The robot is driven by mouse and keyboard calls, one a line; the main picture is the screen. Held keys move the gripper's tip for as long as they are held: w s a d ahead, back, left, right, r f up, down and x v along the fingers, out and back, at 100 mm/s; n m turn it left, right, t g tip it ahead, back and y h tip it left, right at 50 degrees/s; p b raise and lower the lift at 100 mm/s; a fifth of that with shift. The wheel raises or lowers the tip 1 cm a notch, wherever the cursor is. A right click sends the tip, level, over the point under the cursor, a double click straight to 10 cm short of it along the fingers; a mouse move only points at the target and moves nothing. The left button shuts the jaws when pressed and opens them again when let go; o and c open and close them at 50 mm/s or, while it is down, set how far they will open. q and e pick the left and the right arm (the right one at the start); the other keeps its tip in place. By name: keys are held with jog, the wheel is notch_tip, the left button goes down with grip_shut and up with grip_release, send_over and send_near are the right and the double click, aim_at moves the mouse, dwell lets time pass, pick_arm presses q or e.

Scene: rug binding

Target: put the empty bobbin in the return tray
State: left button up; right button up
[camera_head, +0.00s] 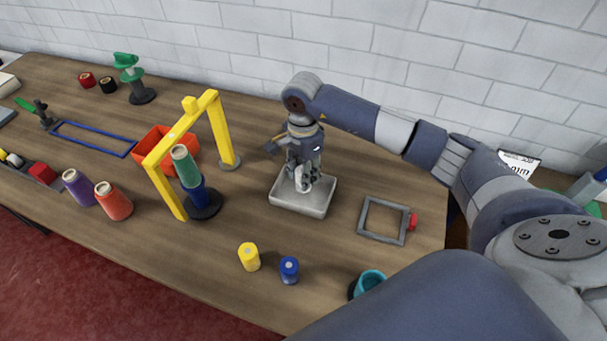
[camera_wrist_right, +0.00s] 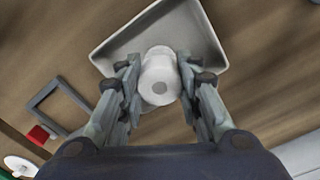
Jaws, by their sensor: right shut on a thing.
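The empty bobbin (camera_wrist_right: 159,77) is white with a grey centre and sits between the fingers in the right wrist view. My right gripper (camera_wrist_right: 158,90) is shut on it. In the head view the right gripper (camera_head: 304,178) is over the grey tray (camera_head: 302,208), and the white bobbin (camera_head: 301,184) shows low between its fingers. The same tray (camera_wrist_right: 205,48) shows behind the bobbin in the wrist view. I cannot tell whether the bobbin touches the tray floor. My left gripper is not in view.
A yellow arch (camera_head: 157,176) stands left of the tray, with a green cone (camera_head: 185,167) at it and an orange bin (camera_head: 150,141) behind. A grey square frame (camera_head: 363,219) lies right of the tray. Yellow (camera_head: 249,257) and blue (camera_head: 289,270) spools stand in front.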

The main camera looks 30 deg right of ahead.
jog(key=shift+s+f+p, duration=0.1)
jog(key=shift+f+p, duration=0.3)
jog(key=shift+f, duration=0.55)
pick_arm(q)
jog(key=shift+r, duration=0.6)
pick_arm(e)
jog(key=shift+f, duration=0.1)
jog(key=shift+f+b, duration=0.2)
jog(key=shift+b, duration=0.15)
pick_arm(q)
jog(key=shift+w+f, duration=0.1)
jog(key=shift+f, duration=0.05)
pick_arm(e)
jog(key=o, duration=1.1)
jog(key=shift+r, duration=0.15)
jog(key=shift+r, duration=0.2)
notch_tip(320, 180, up, 11)
jog(key=b, duration=0.3)
jog(key=shift+f, duration=0.2)
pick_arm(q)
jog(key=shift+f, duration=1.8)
pick_arm(e)
jog(key=shift+r, duration=0.6)
